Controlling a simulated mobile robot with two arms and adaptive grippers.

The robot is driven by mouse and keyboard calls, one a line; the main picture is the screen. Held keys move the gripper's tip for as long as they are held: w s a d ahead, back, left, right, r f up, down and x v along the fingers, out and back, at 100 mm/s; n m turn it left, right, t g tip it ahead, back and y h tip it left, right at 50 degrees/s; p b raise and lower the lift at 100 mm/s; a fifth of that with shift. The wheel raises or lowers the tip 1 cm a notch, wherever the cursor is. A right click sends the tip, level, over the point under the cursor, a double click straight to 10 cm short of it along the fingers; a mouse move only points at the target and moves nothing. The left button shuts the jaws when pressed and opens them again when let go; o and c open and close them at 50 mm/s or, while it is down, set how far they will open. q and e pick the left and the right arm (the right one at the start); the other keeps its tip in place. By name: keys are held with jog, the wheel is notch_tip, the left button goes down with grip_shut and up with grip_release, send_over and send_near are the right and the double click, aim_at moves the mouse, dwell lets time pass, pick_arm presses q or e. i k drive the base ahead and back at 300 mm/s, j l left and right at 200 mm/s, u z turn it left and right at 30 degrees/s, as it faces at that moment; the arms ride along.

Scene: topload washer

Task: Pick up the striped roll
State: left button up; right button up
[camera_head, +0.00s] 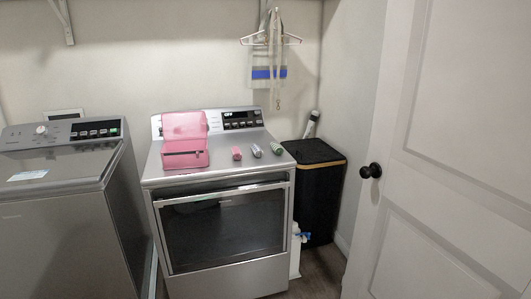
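Three small rolls lie in a row on the flat top of the front-loading machine (225,170). The left one is a pinkish-red roll (236,153), the middle one is a grey roll (257,151), and the right one is a green and whitish roll (277,149). They are apart from each other. They are too small for me to tell for certain which is striped. Neither of my grippers shows in the head view, and nothing covers the rolls.
An open pink box (185,160) stands left of the rolls. A top-load washer (60,165) is at left. A black hamper (318,180) stands right of the machine, and a white door (450,150) fills the right side. A hanger (270,40) hangs above.

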aim_at(274, 146)
jog(key=i+z, duration=0.1)
jog(key=z, duration=0.35)
jog(key=i+j+z, duration=0.1)
jog(key=z, duration=0.4)
jog(key=j+z, duration=0.2)
jog(key=z, duration=0.25)
jog(key=i+j+z, duration=0.1)
jog(key=z, duration=0.4)
jog(key=k+j, duration=0.05)
